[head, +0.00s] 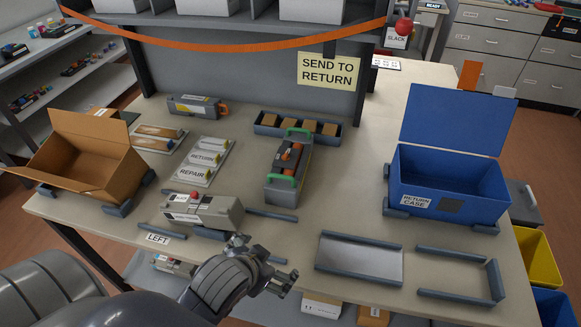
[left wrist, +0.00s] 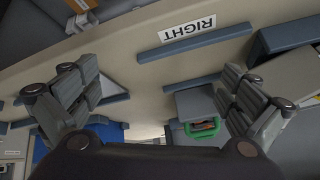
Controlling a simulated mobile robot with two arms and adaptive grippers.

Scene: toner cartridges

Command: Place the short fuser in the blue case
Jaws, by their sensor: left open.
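A grey unit with green handles and orange-brown parts inside (head: 273,187), which looks like a fuser, stands mid-table. Its grey body and a green handle also show in the left wrist view (left wrist: 192,103), partly behind a finger. The blue case (head: 475,209) stands at the right with its lid raised and a "RETURN CASE" label; I cannot see its floor. Part of the blue shows in the left wrist view (left wrist: 40,148). My left gripper (head: 264,264) is open and empty at the table's front edge, nearer me than the fuser. In its wrist view (left wrist: 160,105) the fingers are wide apart. My right gripper is out of view.
A grey labelled unit with a red knob (head: 220,212) lies between rails at front left. An open cardboard box (head: 103,187) stands left. A grey unit with an orange handle (head: 190,106) and a dark tray (head: 266,130) sit behind. A white-floored tray (head: 358,260) lies front right.

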